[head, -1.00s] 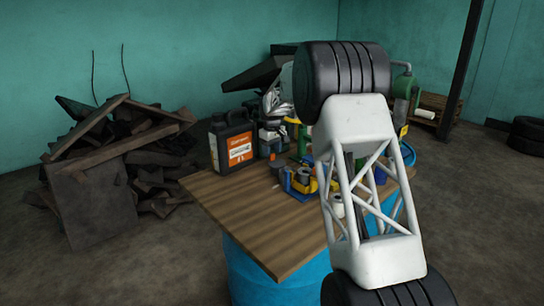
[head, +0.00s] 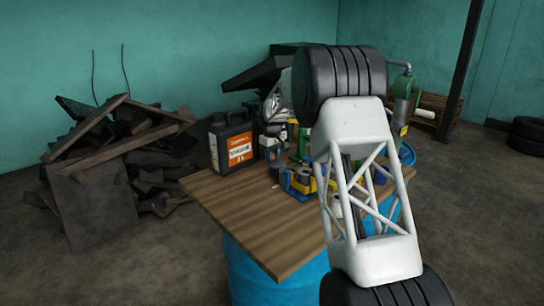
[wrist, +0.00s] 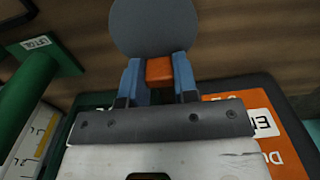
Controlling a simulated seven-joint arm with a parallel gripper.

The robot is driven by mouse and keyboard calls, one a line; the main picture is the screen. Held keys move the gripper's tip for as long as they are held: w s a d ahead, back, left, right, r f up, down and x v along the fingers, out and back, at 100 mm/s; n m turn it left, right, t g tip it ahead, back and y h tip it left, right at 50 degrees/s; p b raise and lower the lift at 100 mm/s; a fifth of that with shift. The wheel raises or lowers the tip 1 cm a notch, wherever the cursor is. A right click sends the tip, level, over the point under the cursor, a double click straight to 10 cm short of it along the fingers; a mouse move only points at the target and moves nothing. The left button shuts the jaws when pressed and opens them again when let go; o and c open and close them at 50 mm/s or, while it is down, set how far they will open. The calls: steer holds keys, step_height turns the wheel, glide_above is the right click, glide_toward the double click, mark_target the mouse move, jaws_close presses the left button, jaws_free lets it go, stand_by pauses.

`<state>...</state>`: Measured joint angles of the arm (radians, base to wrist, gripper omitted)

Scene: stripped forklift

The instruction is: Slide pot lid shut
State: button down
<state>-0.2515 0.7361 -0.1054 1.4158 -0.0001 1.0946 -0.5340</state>
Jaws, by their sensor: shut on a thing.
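In the wrist view, my gripper (wrist: 159,78) has its two blue fingers closed on a small orange block (wrist: 160,70). A flat grey round disc (wrist: 154,25) lies just beyond the fingertips, against the wooden table top. It looks like the pot lid, with the orange block as its grip, but I cannot tell how they join. The pot's opening is not visible. In the head view, my arm covers part of the table and the gripper area is small and cluttered, so the lid's position on the pot cannot be made out.
A black canister with an orange label (head: 232,146) stands at the back left of the wooden table (head: 245,220). Small items crowd the table's back. A green machine with a crank (head: 402,95) stands behind my arm. The table's front left is clear.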

mark_target(282, 166)
steer(key=shift+s+d, duration=2.25)
steer(key=c, duration=0.9)
jaws_free()
steer(key=shift+r, duration=3.9)
